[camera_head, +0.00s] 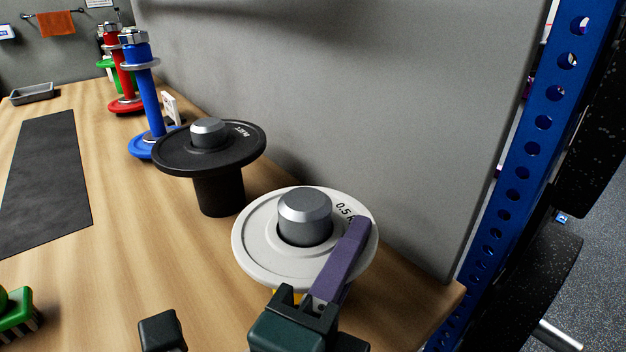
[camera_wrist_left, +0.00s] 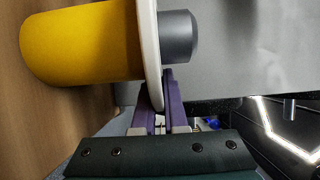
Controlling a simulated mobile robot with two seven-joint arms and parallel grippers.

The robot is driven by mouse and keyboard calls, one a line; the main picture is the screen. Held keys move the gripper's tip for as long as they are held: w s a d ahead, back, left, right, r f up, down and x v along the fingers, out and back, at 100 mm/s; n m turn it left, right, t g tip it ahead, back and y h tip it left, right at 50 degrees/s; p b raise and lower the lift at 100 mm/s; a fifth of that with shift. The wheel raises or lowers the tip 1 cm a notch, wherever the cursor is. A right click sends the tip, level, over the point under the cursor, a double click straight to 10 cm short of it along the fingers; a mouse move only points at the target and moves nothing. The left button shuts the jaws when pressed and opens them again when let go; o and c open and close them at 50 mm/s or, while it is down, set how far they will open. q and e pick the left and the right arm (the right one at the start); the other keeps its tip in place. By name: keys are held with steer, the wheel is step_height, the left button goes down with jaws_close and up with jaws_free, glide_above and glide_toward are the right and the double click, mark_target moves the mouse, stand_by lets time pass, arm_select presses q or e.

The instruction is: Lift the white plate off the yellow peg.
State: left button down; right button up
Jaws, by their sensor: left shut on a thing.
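The white plate (camera_head: 258,250), marked 0.5 K, sits level around the grey top post (camera_head: 305,215) of the yellow peg (camera_head: 290,297), near the table's right end. In the left wrist view the plate (camera_wrist_left: 151,45) is edge-on, against the end of the yellow peg (camera_wrist_left: 80,43), with the grey post (camera_wrist_left: 180,37) sticking out beyond it. My left gripper (camera_head: 356,232) is shut on the plate's near right rim, one purple finger above and one below. The fingers (camera_wrist_left: 161,92) lie on both sides of the rim in the wrist view. My right gripper is not in view.
A black plate (camera_head: 180,155) on a black peg (camera_head: 218,190) stands just behind left. Blue (camera_head: 150,100), red (camera_head: 122,75) and green stands are farther back. A grey wall (camera_head: 400,120) runs close behind the peg. A blue rack post (camera_head: 530,150) is at right. A dark mat (camera_head: 45,180) lies left.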

arm_select(q)
step_height(320, 180, up, 20)
steer(key=p, duration=0.6)
steer(key=shift+p, duration=0.4)
steer(key=shift+r, duration=0.1)
